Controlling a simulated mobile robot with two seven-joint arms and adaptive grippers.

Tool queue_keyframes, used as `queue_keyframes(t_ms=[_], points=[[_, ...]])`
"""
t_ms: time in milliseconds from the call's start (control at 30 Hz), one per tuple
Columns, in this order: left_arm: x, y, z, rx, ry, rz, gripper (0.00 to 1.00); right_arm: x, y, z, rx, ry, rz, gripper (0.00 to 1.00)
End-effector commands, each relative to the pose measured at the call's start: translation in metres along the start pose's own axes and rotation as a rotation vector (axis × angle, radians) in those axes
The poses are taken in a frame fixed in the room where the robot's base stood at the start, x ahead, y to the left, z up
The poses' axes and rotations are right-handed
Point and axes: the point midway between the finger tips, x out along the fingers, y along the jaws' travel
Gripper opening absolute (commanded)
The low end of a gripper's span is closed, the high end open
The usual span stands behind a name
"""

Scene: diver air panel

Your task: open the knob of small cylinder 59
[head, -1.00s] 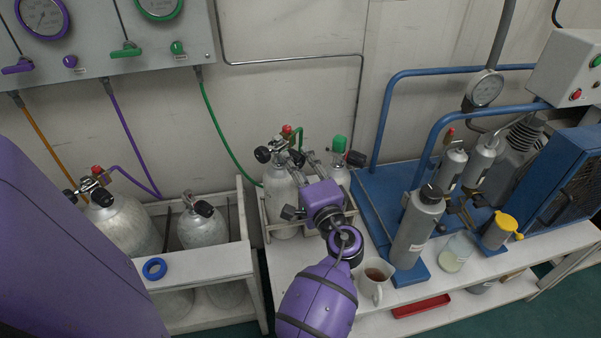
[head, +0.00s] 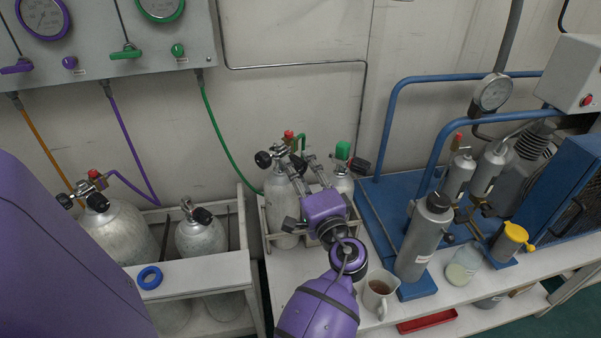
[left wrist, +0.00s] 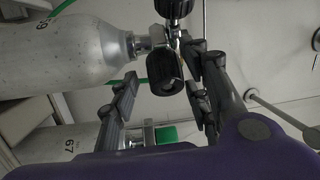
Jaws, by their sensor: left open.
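A grey cylinder (head: 282,203) stands in the rack at the bench's left end. In the left wrist view the cylinder (left wrist: 62,52) lies sideways, with a partly readable label that may be 59. Its valve carries a black knob (left wrist: 165,72) and a second black knob (left wrist: 174,8). My left gripper (head: 301,165) is open at this valve, and in the left wrist view its fingers (left wrist: 163,78) appear either side of the nearer knob. I cannot tell if they touch it. My right gripper is not in view.
A green-capped cylinder (head: 342,184), marked 67 in the left wrist view (left wrist: 70,143), stands close on the right. A green hose (head: 225,137) hangs nearby. A mug (head: 378,290), a grey bottle (head: 424,240) and blue pipe frame (head: 437,150) stand further right.

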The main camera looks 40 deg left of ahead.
Motion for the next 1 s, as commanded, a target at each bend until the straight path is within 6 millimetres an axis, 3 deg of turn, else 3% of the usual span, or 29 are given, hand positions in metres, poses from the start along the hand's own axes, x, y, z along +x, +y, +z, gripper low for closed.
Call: queue_keyframes(t_ms=[167,633,800,1000], points=[[-0.012,0.001,0.0,0.0,0.001,0.002,0.43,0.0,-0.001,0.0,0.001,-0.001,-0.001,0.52],[-0.103,0.001,0.0,0.001,0.0,0.002,0.43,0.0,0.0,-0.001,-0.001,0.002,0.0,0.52],[-0.117,0.0,0.0,0.001,0.0,0.001,0.43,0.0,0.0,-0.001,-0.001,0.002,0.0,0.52],[-0.12,0.0,0.0,0.001,-0.001,0.0,0.43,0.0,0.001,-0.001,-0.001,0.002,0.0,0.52]])
